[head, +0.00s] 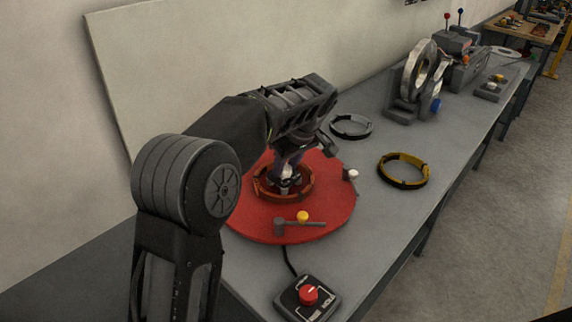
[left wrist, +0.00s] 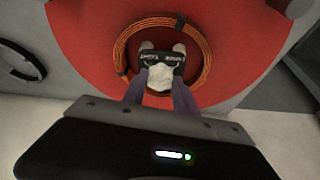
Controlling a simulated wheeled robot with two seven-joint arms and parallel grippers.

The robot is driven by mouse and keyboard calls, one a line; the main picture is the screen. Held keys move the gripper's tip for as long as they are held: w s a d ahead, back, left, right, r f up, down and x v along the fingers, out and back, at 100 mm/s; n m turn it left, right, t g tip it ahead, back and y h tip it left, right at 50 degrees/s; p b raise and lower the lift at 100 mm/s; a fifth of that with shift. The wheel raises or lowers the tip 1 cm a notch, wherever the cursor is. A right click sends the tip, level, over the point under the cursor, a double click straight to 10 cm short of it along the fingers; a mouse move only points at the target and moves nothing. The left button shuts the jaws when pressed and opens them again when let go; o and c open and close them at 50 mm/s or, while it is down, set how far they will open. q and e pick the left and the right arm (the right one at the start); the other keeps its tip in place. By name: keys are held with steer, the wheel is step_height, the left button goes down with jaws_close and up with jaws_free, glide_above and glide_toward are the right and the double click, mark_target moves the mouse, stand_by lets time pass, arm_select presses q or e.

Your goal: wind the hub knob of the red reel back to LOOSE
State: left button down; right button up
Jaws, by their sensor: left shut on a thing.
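The red reel (head: 325,212) lies flat on the bench, with a copper coil (head: 262,188) around its centre; the coil also shows in the left wrist view (left wrist: 205,50). My left gripper (head: 287,180) points down inside the coil at the reel's centre. In the left wrist view my left gripper (left wrist: 161,85) is shut on the pale hub knob (left wrist: 160,78). A dark label plate with white lettering (left wrist: 162,58) is beside the knob; I cannot read which mark the knob points to. My right gripper is not in view.
A hammer-like tool (head: 300,224) and yellow knob (head: 303,216) are at the reel's front. A control box with a red dial (head: 308,294) stands nearer. A grey ring (head: 351,126), a yellow-black ring (head: 403,170) and a grey machine (head: 418,85) occupy the bench beyond.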

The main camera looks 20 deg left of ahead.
arm_select(q)
steer(key=c, duration=1)
jaws_free()
steer(key=shift+o, duration=0.2)
steer(key=shift+r, duration=0.1)
steer(key=v, duration=0.7)
steer(key=shift+r, duration=0.35)
steer(key=shift+d, duration=0.1)
